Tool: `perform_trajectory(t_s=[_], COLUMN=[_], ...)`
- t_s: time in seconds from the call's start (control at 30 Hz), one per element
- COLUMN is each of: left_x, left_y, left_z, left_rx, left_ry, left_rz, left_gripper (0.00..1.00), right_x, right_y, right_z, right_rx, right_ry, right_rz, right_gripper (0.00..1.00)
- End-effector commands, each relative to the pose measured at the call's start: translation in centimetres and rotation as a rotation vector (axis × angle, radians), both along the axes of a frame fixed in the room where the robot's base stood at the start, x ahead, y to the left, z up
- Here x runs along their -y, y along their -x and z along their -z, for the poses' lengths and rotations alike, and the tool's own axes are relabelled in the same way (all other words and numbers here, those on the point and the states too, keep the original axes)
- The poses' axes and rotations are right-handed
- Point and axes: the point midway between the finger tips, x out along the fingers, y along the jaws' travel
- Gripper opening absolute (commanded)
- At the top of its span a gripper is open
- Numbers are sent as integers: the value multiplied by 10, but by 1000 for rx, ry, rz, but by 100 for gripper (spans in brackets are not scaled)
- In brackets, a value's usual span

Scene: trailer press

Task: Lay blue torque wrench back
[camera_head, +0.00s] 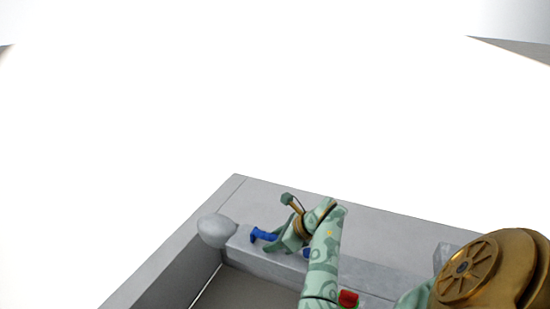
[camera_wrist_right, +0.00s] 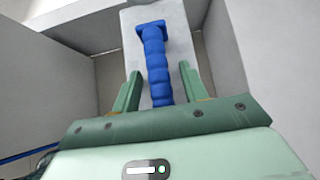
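The blue torque wrench (camera_head: 263,235) lies on a light grey ledge (camera_head: 360,274) in the head view. Its ribbed handle also shows in the right wrist view (camera_wrist_right: 155,60), with a wider end at the top. My right gripper (camera_head: 279,238) is over the wrench. In the right wrist view its two green fingers (camera_wrist_right: 160,90) stand apart, one on each side of the handle, with gaps showing. The gripper and forearm hide part of the wrench in the head view. My left gripper is not in view.
A rounded grey lump (camera_head: 216,230) sits at the ledge's left end. Grey walls (camera_head: 160,275) enclose a darker recessed floor (camera_head: 250,291) in front of the ledge. A small red thing (camera_head: 348,298) shows beside my right forearm. The background is bright white.

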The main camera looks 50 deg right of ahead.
Motion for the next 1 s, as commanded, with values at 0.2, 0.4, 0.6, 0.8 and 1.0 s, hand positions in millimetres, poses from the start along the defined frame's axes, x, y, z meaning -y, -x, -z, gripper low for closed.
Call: perform_trajectory(t_s=[0.2, 0.4, 0.6, 0.8, 1.0], left_x=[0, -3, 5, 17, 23], left_y=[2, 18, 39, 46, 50], left_z=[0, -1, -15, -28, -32], left_rx=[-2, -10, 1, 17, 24], left_ry=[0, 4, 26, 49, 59], left_rz=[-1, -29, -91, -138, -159], left_gripper=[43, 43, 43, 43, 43], right_x=[0, 2, 10, 19, 22], right_y=[0, 6, 35, 66, 80], right_z=[0, -13, -50, -78, -89], right_rx=[0, 2, 7, 5, 1], right_ry=[0, 0, 2, 2, 1], right_rz=[0, 1, 1, 1, 0], right_gripper=[43, 43, 43, 43, 43])
